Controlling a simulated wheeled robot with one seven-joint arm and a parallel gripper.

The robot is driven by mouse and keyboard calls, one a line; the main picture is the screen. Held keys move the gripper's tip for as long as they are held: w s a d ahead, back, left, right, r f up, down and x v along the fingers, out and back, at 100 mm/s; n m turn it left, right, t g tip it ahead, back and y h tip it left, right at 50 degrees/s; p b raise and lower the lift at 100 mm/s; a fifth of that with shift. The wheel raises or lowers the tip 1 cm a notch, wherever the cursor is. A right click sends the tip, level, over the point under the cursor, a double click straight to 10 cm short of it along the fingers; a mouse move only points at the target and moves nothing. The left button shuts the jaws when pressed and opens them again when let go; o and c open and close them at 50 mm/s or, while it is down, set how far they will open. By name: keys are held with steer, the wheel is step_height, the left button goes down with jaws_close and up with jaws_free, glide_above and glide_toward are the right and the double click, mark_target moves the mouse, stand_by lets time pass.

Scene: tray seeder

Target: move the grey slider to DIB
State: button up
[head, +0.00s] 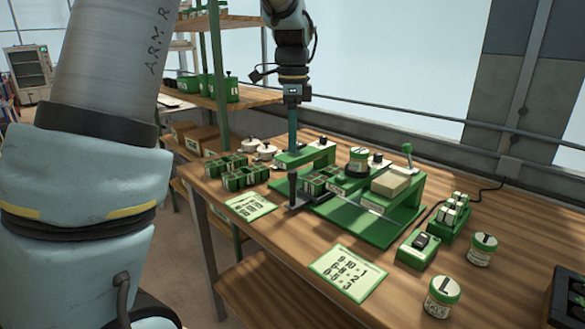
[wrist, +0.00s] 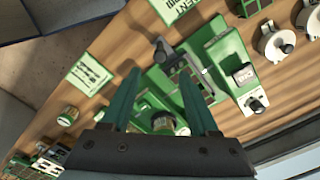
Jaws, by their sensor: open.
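The seeder (head: 375,228) is a green machine on the wooden bench. A dark grey upright piece with a flat foot, which looks like the grey slider (head: 293,192), stands at its left end. In the wrist view the grey slider (wrist: 164,50) lies just beyond my fingertips, beside the green body. My gripper (head: 292,150) points down above it in the head view. In the wrist view my gripper (wrist: 158,72) has its two teal fingers spread, with nothing held between them. I cannot read a DIB mark; small labels on the machine are too blurred.
A seedling tray (head: 243,172) stands left of the machine. Cards (head: 348,272) lie along the front edge. A switch box (head: 418,248), a rack (head: 450,215) and labelled jars (head: 442,296) stand at right. A green post (head: 220,75) of the shelf rises behind left.

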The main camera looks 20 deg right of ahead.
mark_target(292, 171)
step_height(292, 171, down, 8)
steer(key=shift+f+p, duration=0.15)
steer(key=shift+p, duration=0.45)
jaws_close()
stand_by(1.1)
